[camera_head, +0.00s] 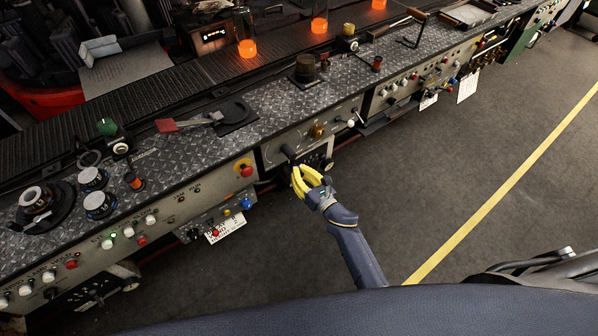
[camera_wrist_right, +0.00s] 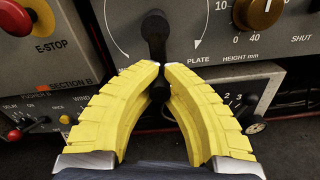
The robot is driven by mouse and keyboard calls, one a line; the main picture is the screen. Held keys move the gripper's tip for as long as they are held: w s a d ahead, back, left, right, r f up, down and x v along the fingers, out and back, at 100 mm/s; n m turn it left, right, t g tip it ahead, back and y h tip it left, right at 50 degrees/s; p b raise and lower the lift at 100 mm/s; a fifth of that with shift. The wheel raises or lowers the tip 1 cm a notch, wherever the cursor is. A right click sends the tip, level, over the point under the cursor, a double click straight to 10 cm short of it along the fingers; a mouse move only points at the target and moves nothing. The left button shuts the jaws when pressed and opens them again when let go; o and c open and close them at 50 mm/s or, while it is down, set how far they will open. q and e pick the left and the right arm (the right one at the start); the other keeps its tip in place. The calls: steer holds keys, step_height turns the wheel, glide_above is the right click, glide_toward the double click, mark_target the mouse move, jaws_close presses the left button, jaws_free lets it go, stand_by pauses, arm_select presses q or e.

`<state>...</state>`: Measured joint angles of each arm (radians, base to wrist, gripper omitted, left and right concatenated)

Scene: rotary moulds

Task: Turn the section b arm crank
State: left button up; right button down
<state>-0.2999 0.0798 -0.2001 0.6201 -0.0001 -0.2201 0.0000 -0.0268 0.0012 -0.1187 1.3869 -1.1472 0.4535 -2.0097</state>
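The section B arm crank (camera_wrist_right: 155,35) is a black lever on a grey panel, hanging down from its round hub. In the head view it shows as a dark piece (camera_head: 288,152) on the front panel. My right gripper (camera_wrist_right: 162,66) has yellow fingers at the crank. Their tips come close together over the lever, hiding part of it. The lever's dark lower end shows between the fingers below the tips. I cannot tell whether they press on it. In the head view the right gripper (camera_head: 302,178) is at the panel's front. My left gripper is not in view.
An orange height knob (camera_wrist_right: 259,10) sits right of the crank and a red E-stop (camera_wrist_right: 15,18) left of it. A lower box with a dial (camera_wrist_right: 235,100) is close under the right finger. The floor (camera_head: 430,190) in front of the bench is clear.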

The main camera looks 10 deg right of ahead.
steer(key=a+m, duration=0.2)
steer(key=m, duration=0.3)
step_height(320, 180, up, 9)
steer(key=m, duration=2.7)
glide_above(292, 161)
steer(key=s, duration=0.3)
steer(key=shift+d+r, duration=0.2)
steer(key=shift+d, duration=0.2)
steer(key=shift+w+d+m, duration=0.15)
steer(key=shift+d+m, duration=0.2)
steer(key=shift+m, duration=0.65)
steer(key=shift+w+d+m, duration=0.1)
steer(key=shift+d+m, duration=0.25)
steer(key=shift+m, duration=0.65)
steer(key=c, duration=1.3)
jaws_free()
